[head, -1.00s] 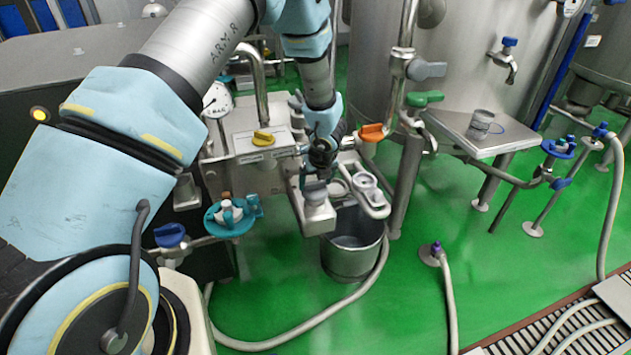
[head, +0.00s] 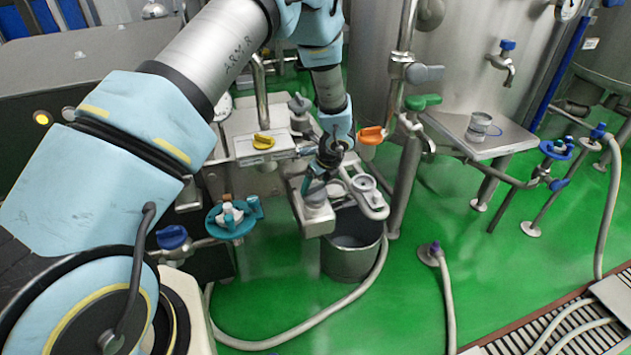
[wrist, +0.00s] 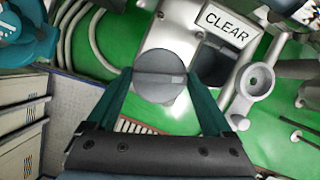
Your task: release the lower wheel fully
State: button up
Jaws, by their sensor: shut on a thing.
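A grey round knob (head: 317,198) with a raised bar tops a pale metal block in the middle of the head view. The knob (wrist: 160,74) also shows in the wrist view, beside a plate marked CLEAR (wrist: 224,22). My gripper (head: 318,186) is at this knob from above. In the wrist view my gripper (wrist: 160,88) has its teal fingers on both sides of the knob, shut on it. A teal handwheel (head: 230,218) stands to the left, apart from my gripper. No wheel is labelled as lower.
A ring-shaped metal bracket (head: 367,187) sits close right of the knob, above a metal bucket (head: 352,262). An orange lever (head: 371,135) and a yellow knob (head: 263,141) are near my arm. A hose (head: 300,333) loops over the open green floor.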

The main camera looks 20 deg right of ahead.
jog(key=n+y, duration=0.1)
jog(key=n, duration=0.2)
jog(key=shift+d+n+b, duration=0.15)
jog(key=shift+n+b, duration=0.15)
jog(key=shift+n, duration=0.1)
jog(key=n+b, duration=0.1)
jog(key=n+g+y, duration=0.1)
jog(key=n, duration=0.1)
jog(key=shift+w+f+n+b, duration=0.1)
jog(key=shift+w+n+b, duration=0.05)
jog(key=shift+n+b, duration=0.2)
jog(key=n+g+y+b, duration=0.1)
jog(key=n, duration=0.2)
jog(key=shift+w+d+b, duration=0.1)
jog(key=shift+b, duration=0.25)
jog(key=shift+n+g+y+b, duration=0.3)
jog(key=shift+n+g+b, duration=0.45)
jog(key=shift+n, duration=0.9)
jog(key=o, duration=1.1)
jog(key=shift+o, duration=0.2)
jog(key=shift+r, duration=0.2)
jog(key=b+v, duration=0.2)
jog(key=v, duration=0.8)
jog(key=shift+r, duration=0.35)
